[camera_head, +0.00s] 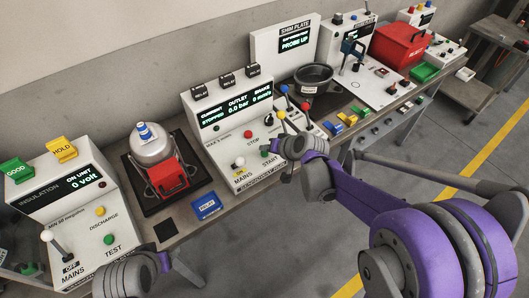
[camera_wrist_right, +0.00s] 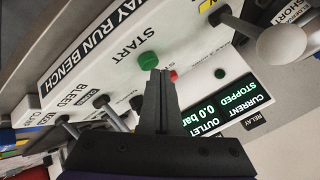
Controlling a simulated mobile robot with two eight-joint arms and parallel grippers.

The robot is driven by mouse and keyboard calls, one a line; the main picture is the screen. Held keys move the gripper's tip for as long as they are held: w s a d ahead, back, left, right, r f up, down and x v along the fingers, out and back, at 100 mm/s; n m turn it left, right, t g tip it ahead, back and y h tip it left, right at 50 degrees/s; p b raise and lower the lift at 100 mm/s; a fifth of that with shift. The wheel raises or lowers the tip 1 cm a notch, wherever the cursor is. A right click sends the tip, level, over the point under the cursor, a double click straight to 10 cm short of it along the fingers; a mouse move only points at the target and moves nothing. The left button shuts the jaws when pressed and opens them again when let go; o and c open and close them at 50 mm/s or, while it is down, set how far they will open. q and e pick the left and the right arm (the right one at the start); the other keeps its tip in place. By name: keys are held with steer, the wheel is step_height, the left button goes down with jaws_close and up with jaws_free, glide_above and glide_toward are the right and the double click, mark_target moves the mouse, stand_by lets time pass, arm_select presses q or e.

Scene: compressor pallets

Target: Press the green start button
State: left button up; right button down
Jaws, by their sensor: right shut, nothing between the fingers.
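The green start button (camera_wrist_right: 147,60) is a round knob above the printed word START on the white run bench panel. It also shows in the head view (camera_head: 264,153), close to my right gripper. My right gripper (camera_wrist_right: 158,74) is shut and empty. In the wrist view its fingertips lie just beside the green button, overlapping its edge in the picture; I cannot tell whether they touch. In the head view the gripper (camera_head: 272,147) is over the front of the panel. Part of my left arm shows at the bottom left; its fingers do not show.
A red stop button (camera_wrist_right: 173,75) lies behind the fingertips. The bench display (camera_wrist_right: 210,110) reads STOPPED and 0.0 bar. Levers with white, red, blue and yellow knobs stand around the panel. A compressor (camera_head: 152,150) sits left of the panel, beside a blue card (camera_head: 206,206).

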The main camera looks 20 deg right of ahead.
mark_target(266, 155)
arm_select(q)
steer(key=shift+s+f+b, duration=0.1)
steer(key=shift+f+b, duration=0.25)
steer(key=shift+f, duration=0.1)
arm_select(e)
steer(key=shift+f, duration=0.5)
stand_by(0.6)
arm_select(q)
steer(key=shift+w+r+p, duration=0.25)
steer(key=shift+r+p, duration=0.3)
steer(key=shift+r, duration=0.2)
arm_select(e)
steer(key=shift+r, duration=0.95)
steer(key=shift+r+p, duration=0.35)
steer(key=shift+r, duration=0.25)
steer(key=shift+w+r+p, duration=0.1)
steer(key=shift+r+p, duration=0.95)
steer(key=shift+r, duration=0.9)
arm_select(q)
steer(key=r, duration=0.1)
steer(key=w+r, duration=0.1)
steer(key=r, duration=0.1)
steer(key=shift+w+r, duration=0.3)
steer(key=shift+r, duration=0.1)
arm_select(e)
steer(key=shift+f, duration=0.1)
arm_select(q)
steer(key=shift+s, duration=0.1)
